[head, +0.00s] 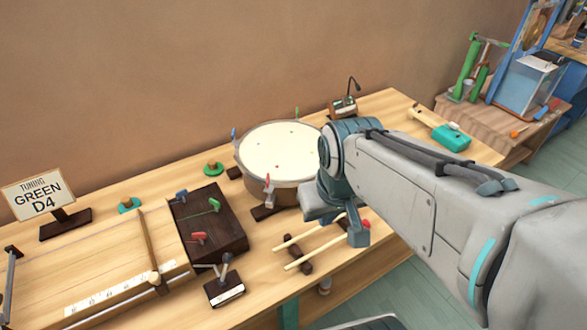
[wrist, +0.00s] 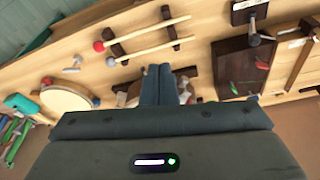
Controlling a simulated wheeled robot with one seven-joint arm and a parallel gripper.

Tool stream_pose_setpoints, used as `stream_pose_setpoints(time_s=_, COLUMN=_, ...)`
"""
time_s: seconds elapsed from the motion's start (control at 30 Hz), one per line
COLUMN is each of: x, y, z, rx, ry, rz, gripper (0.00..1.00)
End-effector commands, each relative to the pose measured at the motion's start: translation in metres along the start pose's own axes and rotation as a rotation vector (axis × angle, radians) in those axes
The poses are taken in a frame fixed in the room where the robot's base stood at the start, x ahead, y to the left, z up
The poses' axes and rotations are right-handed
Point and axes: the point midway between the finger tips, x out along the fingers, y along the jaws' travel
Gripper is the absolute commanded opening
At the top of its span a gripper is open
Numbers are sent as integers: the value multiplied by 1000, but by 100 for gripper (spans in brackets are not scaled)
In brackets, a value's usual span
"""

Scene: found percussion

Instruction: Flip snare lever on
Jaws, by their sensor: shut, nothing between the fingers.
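A drum (head: 280,150) with a pale round head and wooden shell stands near the middle of the table. A small upright lever with a red tip (head: 268,184) shows at its front; I cannot tell for certain that this is the snare lever, nor its setting. My gripper (head: 357,238) is shut and empty, fingers pointing down, right of the drum's front and close to the beaters. In the wrist view the shut fingers (wrist: 157,84) cover part of the scene, and the palm hides much behind them.
Two wooden beaters (head: 305,240) lie on dark rests in front of the drum. A dark box (head: 222,240) with coloured levers and a labelled block with a grey lever (head: 225,288) stand left. A tuning sign (head: 40,194) is far left. A teal mallet (head: 452,137) lies right.

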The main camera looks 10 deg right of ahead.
Motion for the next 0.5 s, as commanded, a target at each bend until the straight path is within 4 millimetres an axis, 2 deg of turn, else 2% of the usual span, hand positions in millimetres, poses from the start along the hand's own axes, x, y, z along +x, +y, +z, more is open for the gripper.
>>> stream_pose_setpoints(time_s=0.27, x=15, y=2, z=-50, rx=-488, ry=-87, rz=-52, gripper=0)
stream_pose_setpoints(time_s=0.5, x=44, y=2, z=-98, rx=-1005, ry=-138, rz=-160, gripper=0)
